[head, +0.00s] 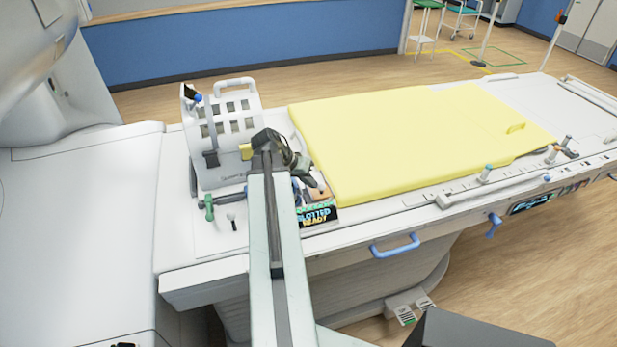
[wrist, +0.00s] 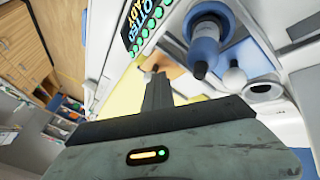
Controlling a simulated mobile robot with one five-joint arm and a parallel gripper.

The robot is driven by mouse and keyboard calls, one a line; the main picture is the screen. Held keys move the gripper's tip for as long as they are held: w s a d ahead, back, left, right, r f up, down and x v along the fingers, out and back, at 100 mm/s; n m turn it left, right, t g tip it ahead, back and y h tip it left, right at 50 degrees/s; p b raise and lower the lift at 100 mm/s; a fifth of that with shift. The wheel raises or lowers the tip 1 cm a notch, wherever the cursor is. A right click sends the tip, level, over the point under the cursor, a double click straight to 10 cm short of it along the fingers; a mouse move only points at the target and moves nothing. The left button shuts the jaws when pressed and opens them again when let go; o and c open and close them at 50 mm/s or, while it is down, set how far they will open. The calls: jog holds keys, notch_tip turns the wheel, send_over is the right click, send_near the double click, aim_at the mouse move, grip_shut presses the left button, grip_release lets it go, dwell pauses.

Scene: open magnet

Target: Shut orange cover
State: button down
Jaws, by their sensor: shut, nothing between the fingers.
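An orange-tan panel, probably the orange cover (head: 319,194), shows beside and partly behind my gripper on the table's near edge. In the wrist view an orange patch (wrist: 172,71) shows just beyond the fingers, partly hidden by them. I cannot tell how far open the cover is. My gripper (head: 316,183) is shut and empty, close to the cover. It also shows in the wrist view (wrist: 156,78) with its fingers together. I cannot tell whether they touch the cover.
A dark display (head: 317,216) reading "READY" sits below the cover. A blue-and-grey knob (wrist: 203,50) and a white knob (wrist: 234,76) stand near the fingers. A white upright frame (head: 222,135) stands behind left. A yellow pad (head: 410,135) covers the table to the right.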

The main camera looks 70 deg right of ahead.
jog(key=w+a+r+p, duration=0.4)
jog(key=w+r+p, duration=0.4)
jog(key=r+p, duration=0.1)
jog(key=shift+a, duration=0.1)
dwell(0.3)
